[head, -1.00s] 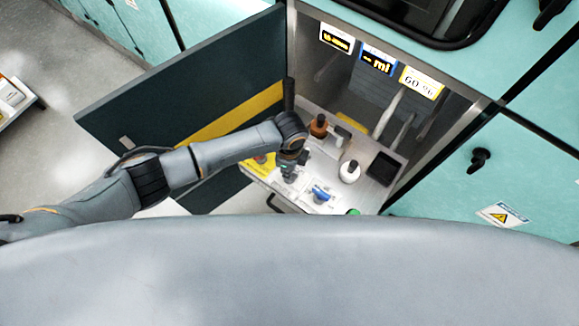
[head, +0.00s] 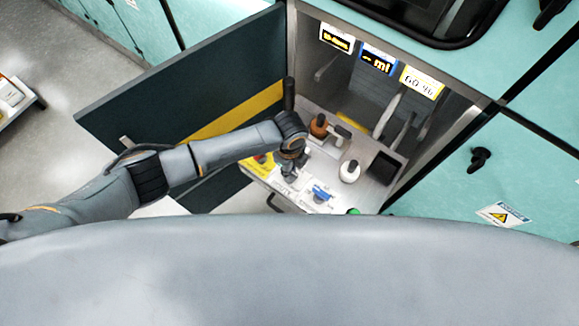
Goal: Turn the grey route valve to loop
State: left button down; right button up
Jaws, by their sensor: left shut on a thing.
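My left gripper (head: 287,179) points down at the light work panel (head: 296,198) in the open cabinet. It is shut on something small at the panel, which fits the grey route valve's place. The valve itself is mostly hidden by the fingers and wrist, so its pointing direction cannot be read. A blue knob (head: 320,193) stands on a white label just right of the gripper, apart from it. My right gripper is not in view.
A brown bottle (head: 319,125), a white dark-capped bottle (head: 349,172) and a black tray (head: 385,167) stand behind and right of the gripper. A green item (head: 353,211) shows at the front. The open dark door (head: 180,90) flanks my arm. Three displays (head: 378,60) hang above.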

pick_arm(q)
jog(key=c, duration=1.3)
grip_release()
notch_tip(320, 180, up, 12)
